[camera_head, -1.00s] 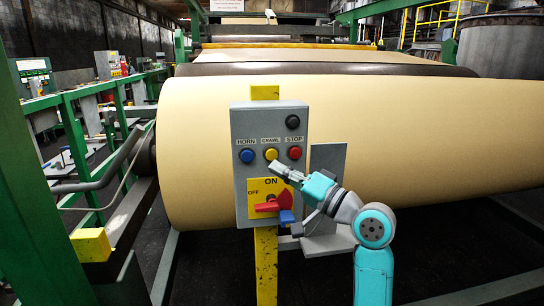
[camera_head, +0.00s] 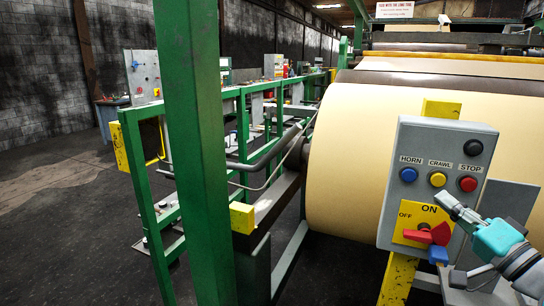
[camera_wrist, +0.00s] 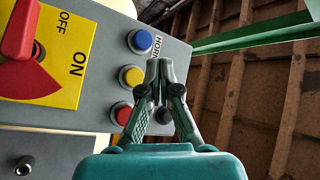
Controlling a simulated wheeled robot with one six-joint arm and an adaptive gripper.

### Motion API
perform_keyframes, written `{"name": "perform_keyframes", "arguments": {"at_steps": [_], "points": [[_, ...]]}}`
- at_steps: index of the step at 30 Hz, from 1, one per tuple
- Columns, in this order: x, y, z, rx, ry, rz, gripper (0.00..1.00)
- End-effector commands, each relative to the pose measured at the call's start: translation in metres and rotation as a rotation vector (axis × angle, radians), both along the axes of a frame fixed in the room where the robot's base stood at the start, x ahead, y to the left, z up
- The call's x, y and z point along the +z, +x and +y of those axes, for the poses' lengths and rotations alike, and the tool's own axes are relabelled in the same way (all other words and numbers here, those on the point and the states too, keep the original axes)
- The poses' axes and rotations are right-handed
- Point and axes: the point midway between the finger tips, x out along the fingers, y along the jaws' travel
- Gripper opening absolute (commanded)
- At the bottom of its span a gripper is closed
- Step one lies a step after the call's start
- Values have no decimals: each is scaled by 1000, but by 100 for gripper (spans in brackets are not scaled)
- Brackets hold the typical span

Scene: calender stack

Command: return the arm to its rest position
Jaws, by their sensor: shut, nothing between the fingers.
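My gripper (camera_head: 447,201) is shut and empty in front of the grey control box (camera_head: 389,222), just below the yellow CRAWL button (camera_head: 438,180) and the red STOP button (camera_head: 468,184). I cannot tell if its tips touch the box. In the wrist view the shut fingers (camera_wrist: 158,66) reach over the box face beside the blue HORN button (camera_wrist: 140,41). My teal wrist (camera_head: 497,237) is at the lower right, and the rest of my arm is cut off by the frame edge. The red rotary switch (camera_head: 428,235) on its yellow ON/OFF plate is below the gripper.
The box stands on a yellow post (camera_head: 398,281) before a large cream roll (camera_head: 350,150). A green upright (camera_head: 193,150) and green railing (camera_head: 240,140) stand left of it. A blue piece (camera_head: 438,256) sits under the switch. Dark floor (camera_head: 60,240) at far left is open.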

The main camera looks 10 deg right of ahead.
Motion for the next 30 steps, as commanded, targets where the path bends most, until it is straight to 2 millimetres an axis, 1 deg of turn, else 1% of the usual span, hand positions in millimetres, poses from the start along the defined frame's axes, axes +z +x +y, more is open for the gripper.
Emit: {"name": "perform_keyframes", "arguments": {"at_steps": [2,5,10,12,14,18,21,23,24,26,30], "points": [[-12,2,3,-8,9,7,0],[-37,5,9,-34,24,19,0],[-96,5,27,-100,36,52,0],[-120,2,35,-129,33,71,0],[-141,-2,42,-153,27,87,0],[-187,-15,62,-204,1,130,0],[-219,-28,76,-239,-28,164,0],[-237,-38,85,-258,-51,184,0],[-249,-45,90,-268,-66,198,0],[-264,-56,99,-284,-95,218,0],[-299,-86,120,-313,-169,266,0]]}}
